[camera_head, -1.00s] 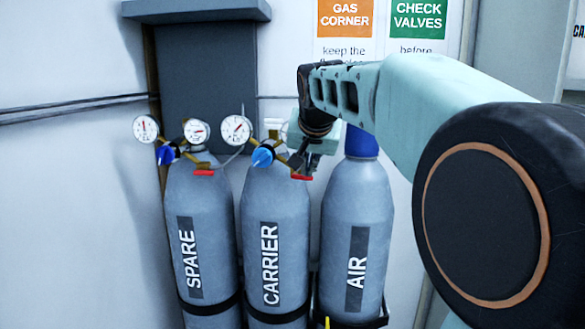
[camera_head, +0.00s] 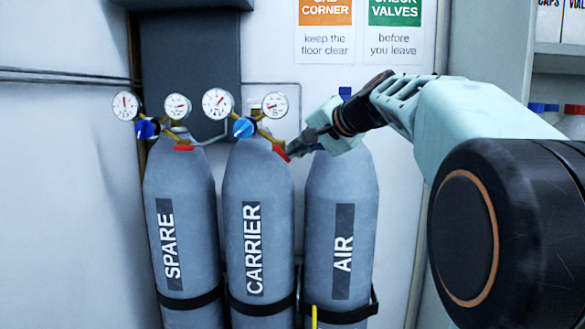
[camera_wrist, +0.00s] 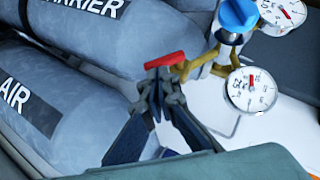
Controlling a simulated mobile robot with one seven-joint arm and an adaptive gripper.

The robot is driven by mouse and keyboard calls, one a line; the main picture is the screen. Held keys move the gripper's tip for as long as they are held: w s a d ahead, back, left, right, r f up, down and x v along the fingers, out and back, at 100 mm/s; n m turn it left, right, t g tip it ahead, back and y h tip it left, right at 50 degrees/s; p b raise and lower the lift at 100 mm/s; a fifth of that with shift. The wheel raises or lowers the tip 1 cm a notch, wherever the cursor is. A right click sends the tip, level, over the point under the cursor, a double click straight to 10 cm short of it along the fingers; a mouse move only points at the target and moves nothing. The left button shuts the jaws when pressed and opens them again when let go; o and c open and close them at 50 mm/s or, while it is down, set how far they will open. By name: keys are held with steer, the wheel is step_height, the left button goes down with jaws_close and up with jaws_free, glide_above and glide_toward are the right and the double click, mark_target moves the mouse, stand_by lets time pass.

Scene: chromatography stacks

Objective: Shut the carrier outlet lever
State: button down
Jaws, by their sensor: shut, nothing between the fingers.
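The carrier cylinder (camera_head: 257,190) stands in the middle of the row. Its regulator has a blue knob (camera_head: 244,128), two dials and a red outlet lever (camera_head: 281,153) on its right side. The lever slopes down to the right in the head view. My gripper (camera_head: 291,151) is at the lever's right end, its fingers closed with nothing between them. In the wrist view the fingertips (camera_wrist: 160,78) are right by the red lever (camera_wrist: 164,60), which lies across just beyond them. I cannot tell whether they touch.
The spare cylinder (camera_head: 183,205) stands left, with its own blue knob (camera_head: 147,129) and level red lever (camera_head: 184,148). The air cylinder (camera_head: 328,195) stands right, below my gripper. A carrier dial (camera_wrist: 252,90) is close to the fingers. Signs (camera_head: 395,35) hang behind.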

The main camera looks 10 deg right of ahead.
steer(key=f+m+t+y+b, duration=0.1)
steer(key=b, duration=0.3)
steer(key=f+m+t+y+b, duration=0.1)
steer(key=m+y+b, duration=0.1)
steer(key=b, duration=0.3)
steer(key=shift+a, duration=0.3)
steer(key=shift+d, duration=0.15)
